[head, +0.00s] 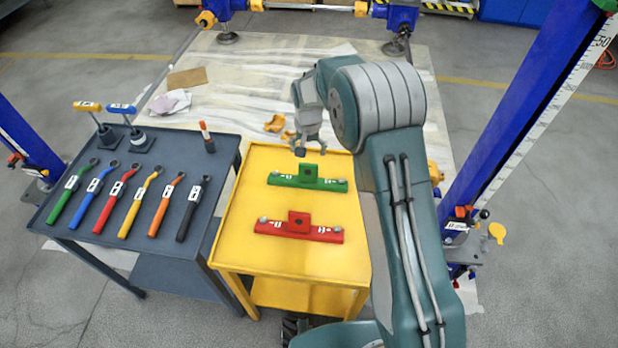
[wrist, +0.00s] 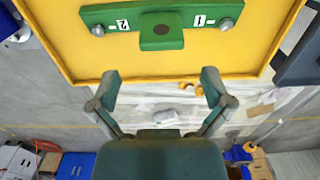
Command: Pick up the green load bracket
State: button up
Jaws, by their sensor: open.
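The green load bracket (head: 308,178) lies on the yellow cart (head: 240,235), near its far edge. It is a flat bar with a raised block in the middle, a bolt at each end and white number labels. In the wrist view the bracket (wrist: 161,28) is at the top, ahead of the fingertips. My gripper (wrist: 160,82) is open and empty, with its two fingers spread apart and not touching the bracket. In the head view my gripper (head: 300,150) hangs near the cart's far edge, beyond the bracket.
A red bracket (head: 299,227) lies on the same cart, nearer the front. A dark cart (head: 60,222) on the left holds several coloured wrenches and two jacks (head: 103,135). A blue post (head: 540,110) stands at right. The cart top around the brackets is clear.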

aim_at(307, 171)
jog(key=shift+a+f, duration=0.1)
jog(key=shift+f, duration=0.25)
notch_tip(307, 171, down, 10)
jog(key=shift+w+f, duration=0.1)
jog(key=c, duration=1)
